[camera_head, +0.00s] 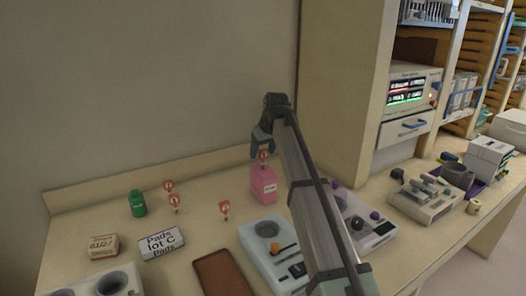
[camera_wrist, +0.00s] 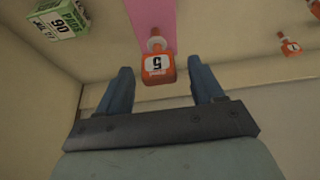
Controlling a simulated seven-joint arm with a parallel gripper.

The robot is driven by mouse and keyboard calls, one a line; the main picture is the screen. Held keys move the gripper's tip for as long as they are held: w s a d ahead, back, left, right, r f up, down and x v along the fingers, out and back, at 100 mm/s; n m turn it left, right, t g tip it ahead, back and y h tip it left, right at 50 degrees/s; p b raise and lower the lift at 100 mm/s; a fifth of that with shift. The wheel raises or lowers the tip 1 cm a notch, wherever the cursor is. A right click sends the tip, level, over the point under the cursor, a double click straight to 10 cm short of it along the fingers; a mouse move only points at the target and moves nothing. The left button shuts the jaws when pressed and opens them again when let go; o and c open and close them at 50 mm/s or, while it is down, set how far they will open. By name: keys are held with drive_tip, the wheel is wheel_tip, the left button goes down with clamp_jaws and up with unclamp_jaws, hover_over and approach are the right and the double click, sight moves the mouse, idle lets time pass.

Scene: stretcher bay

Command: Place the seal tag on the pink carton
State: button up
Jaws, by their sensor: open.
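The pink carton (camera_head: 264,187) stands upright on the counter near the back wall; part of it shows as a pink strip in the wrist view (camera_wrist: 140,14). An orange-red seal tag (camera_head: 263,156) with a white label appears at the carton's top. In the wrist view this tag (camera_wrist: 156,67) reads 5 and lies between my fingers, with gaps on both sides. My gripper (camera_head: 262,139) is open just above the tag and carton. I cannot tell whether the tag fully rests on the carton. Other similar tags (camera_head: 224,209) stand on the counter to the left.
A green bottle (camera_head: 137,204), a white pads box (camera_head: 160,242) and a brown box (camera_head: 104,246) are at left. A brown tray (camera_head: 222,273) and a grey-white device (camera_head: 268,250) lie in front. A tall cabinet side (camera_head: 338,85) rises at right. A green box (camera_wrist: 58,28) shows in the wrist view.

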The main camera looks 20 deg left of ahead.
drive_tip(key=v, duration=1.2)
